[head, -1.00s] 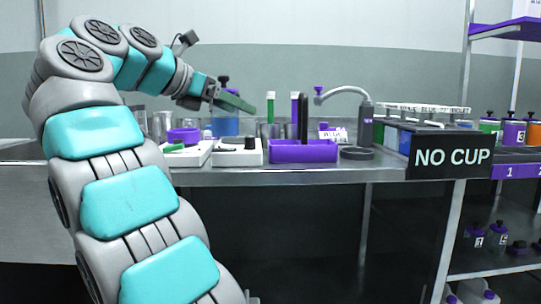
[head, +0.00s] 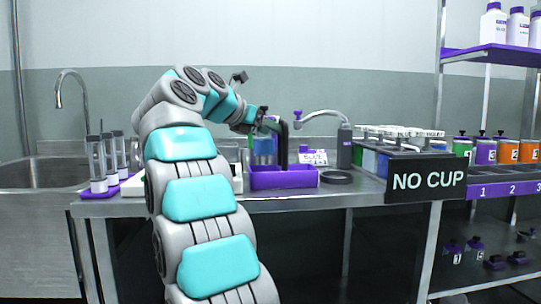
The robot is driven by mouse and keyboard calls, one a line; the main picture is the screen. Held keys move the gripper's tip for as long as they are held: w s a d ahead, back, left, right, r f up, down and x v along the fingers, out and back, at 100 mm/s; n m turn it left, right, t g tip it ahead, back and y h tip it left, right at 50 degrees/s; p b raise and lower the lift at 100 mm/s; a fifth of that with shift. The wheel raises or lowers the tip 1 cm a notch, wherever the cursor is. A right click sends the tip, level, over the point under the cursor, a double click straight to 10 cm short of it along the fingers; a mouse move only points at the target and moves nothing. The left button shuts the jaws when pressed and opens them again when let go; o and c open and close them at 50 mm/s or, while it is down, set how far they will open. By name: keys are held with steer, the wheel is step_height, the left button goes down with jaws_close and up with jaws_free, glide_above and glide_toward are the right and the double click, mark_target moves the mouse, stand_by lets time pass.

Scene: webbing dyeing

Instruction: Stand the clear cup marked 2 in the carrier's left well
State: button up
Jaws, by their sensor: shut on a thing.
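My gripper (head: 265,119) is small and partly hidden by its own wrist. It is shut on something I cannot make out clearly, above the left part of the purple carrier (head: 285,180).
A bent metal arm on a grey post (head: 345,150) and a dark ring (head: 335,177) are right of the carrier. A "NO CUP" sign (head: 427,180) hangs at the bench's right. Shelves with jars (head: 486,151) stand beyond it. A sink (head: 50,172) is far left.

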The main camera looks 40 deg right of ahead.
steer(key=shift+f+b, duration=0.35)
steer(key=shift+f, duration=0.25)
steer(key=shift+f+b, duration=0.65)
steer(key=shift+f, duration=2.25)
steer(key=shift+f, duration=0.2)
steer(key=o, duration=1.3)
steer(key=shift+r, duration=0.2)
steer(key=shift+r, duration=0.15)
steer(key=v, duration=1.2)
